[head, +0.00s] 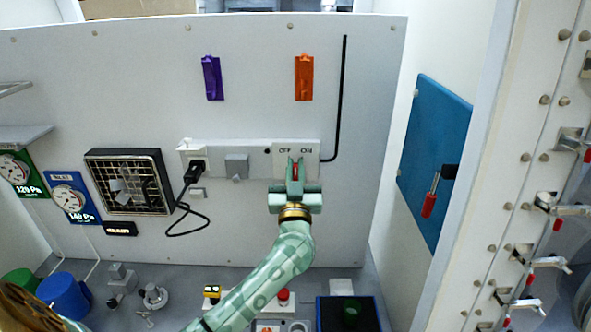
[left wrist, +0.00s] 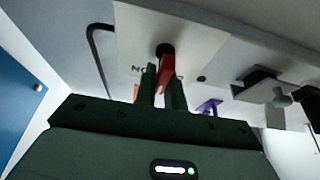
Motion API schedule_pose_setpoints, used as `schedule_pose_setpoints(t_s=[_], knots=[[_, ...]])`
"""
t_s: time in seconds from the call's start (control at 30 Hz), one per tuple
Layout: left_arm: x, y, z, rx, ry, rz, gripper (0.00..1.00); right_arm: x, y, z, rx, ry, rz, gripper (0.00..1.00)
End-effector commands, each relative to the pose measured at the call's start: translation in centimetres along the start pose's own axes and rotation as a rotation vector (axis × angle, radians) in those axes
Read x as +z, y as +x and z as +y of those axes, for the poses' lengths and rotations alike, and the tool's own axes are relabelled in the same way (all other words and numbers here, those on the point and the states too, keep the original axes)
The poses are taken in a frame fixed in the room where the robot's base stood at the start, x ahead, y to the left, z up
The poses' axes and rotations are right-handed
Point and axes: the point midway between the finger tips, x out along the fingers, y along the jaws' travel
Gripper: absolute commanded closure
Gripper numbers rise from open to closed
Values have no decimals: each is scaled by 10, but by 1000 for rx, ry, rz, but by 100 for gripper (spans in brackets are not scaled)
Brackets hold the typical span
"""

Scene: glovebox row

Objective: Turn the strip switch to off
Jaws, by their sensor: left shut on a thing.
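The strip switch has a white plate (head: 309,148) marked OFF on the left and ON on the right, at the right end of the power strip (head: 255,150) on the back wall. Its red lever (head: 296,170) shows between my left gripper's fingers, roughly below the gap between the two words. My left gripper (head: 295,177) is shut on the lever. In the left wrist view the red lever (left wrist: 166,70) is between the two green fingers (left wrist: 163,88), and its dark pivot is on the plate. The fingers hide part of the lever. My right gripper is not in view.
A black plug (head: 197,166) with a cable sits at the strip's left, beside a grey block (head: 236,166). A fan grille (head: 128,182) and gauges are further left. A blue panel (head: 433,160) is at right. Several small items stand on the bench below.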

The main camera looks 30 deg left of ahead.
Motion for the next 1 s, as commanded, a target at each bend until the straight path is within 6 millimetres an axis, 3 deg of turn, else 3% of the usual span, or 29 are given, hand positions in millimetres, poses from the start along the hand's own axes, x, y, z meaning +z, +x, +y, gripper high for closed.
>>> schedule_pose_setpoints(t_s=[1.0], knots=[[2,-1,-7,-197,-475,-3,100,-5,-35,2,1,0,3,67]])
